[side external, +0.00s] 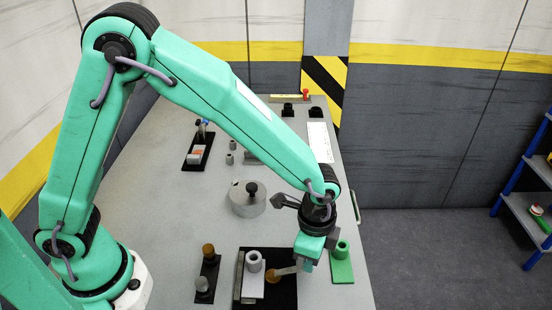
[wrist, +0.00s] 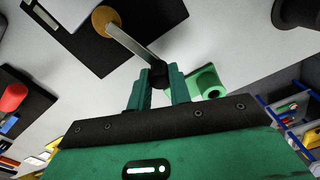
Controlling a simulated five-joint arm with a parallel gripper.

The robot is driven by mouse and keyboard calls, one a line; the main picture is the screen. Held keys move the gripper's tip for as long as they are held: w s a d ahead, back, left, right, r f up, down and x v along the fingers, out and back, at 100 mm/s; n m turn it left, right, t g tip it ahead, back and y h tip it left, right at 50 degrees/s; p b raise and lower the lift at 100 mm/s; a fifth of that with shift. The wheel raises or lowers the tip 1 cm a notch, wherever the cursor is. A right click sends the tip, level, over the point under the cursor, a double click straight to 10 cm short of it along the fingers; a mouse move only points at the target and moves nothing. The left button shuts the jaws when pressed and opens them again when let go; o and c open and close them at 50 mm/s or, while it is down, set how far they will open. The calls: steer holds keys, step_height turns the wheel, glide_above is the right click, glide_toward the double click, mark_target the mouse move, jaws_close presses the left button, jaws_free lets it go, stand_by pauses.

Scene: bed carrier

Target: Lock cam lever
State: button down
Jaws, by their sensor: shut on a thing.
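The cam lever (side external: 285,271) has a bronze round hub and a pale metal arm. It also shows in the wrist view (wrist: 130,43), where the arm runs from the hub (wrist: 103,18) to a black end knob (wrist: 158,73). My gripper (side external: 306,266) is over the right side of the black base plate (side external: 282,299). In the wrist view its green fingers (wrist: 158,84) are on either side of the knob, shut on it. Left of the hub, a light grey block with an upright hollow cylinder (side external: 254,262) stands on the plate. The fingertips are partly hidden in the side view.
A green block with a ring (side external: 342,264) stands close to the right of my gripper. A black plate with brown and grey knobs (side external: 208,276) lies to the left. A grey disc with a black knob (side external: 247,200) is behind. The table's right edge is near.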

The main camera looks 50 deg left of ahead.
steer(key=shift+s+d+m, duration=0.3)
steer(key=shift+d+m, duration=0.1)
steer(key=shift+m, duration=0.4)
steer(key=shift+s+d+m, duration=0.3)
steer(key=shift+d+m, duration=0.1)
steer(key=shift+m, duration=0.4)
steer(key=c, duration=1.3)
jaws_free()
steer(key=shift+r, duration=0.1)
step_height(320, 180, up, 8)
steer(key=shift+f, duration=0.15)
steer(key=shift+a, duration=0.1)
